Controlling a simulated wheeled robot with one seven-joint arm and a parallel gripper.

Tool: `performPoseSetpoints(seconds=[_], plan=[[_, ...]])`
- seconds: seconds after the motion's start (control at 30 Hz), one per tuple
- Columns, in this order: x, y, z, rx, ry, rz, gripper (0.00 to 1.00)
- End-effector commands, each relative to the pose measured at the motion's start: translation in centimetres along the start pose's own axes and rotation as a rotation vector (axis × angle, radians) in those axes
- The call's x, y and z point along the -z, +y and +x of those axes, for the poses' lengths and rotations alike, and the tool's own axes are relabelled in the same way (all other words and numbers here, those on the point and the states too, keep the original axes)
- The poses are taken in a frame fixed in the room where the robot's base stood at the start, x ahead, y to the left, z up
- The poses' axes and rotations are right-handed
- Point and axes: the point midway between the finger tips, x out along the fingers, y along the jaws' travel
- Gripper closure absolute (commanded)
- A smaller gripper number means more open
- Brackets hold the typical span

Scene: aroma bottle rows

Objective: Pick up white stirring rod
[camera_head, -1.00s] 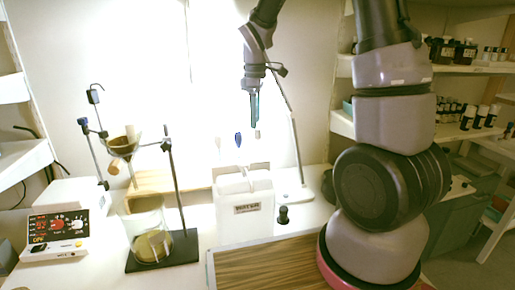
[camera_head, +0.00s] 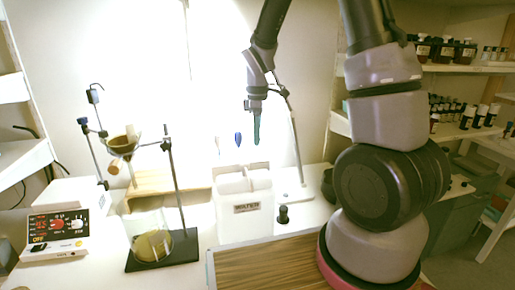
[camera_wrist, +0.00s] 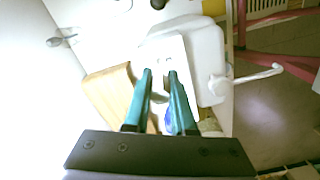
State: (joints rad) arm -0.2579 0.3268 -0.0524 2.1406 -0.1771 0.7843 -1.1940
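My gripper (camera_head: 256,139) has two teal fingers and points down above the white container (camera_head: 245,207) with a dark label. In the wrist view my gripper (camera_wrist: 160,75) is open, with a gap between its fingertips and nothing clearly held. No white rod is clear in the head view, where bright wall and white container blend. A blue-topped tool (camera_head: 238,139) stands up from the container, left of my gripper.
A tall stand (camera_head: 294,150) is close behind and right of the container. At left are a ring stand (camera_head: 172,185) with a funnel (camera_head: 122,145), a glass beaker (camera_head: 150,230) and a control box (camera_head: 58,228). A wooden board (camera_head: 265,265) lies in front.

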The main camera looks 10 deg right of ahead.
Motion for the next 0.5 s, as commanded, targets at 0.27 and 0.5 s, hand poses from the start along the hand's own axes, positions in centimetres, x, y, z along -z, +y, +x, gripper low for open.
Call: performPoseSetpoints(seconds=[0.27,0.5], plan=[[0.0,0.0,-0.1,0.0,0.0,0.0,1.0],[0.0,0.1,-3.1,-0.003,0.003,0.0,1.0]])
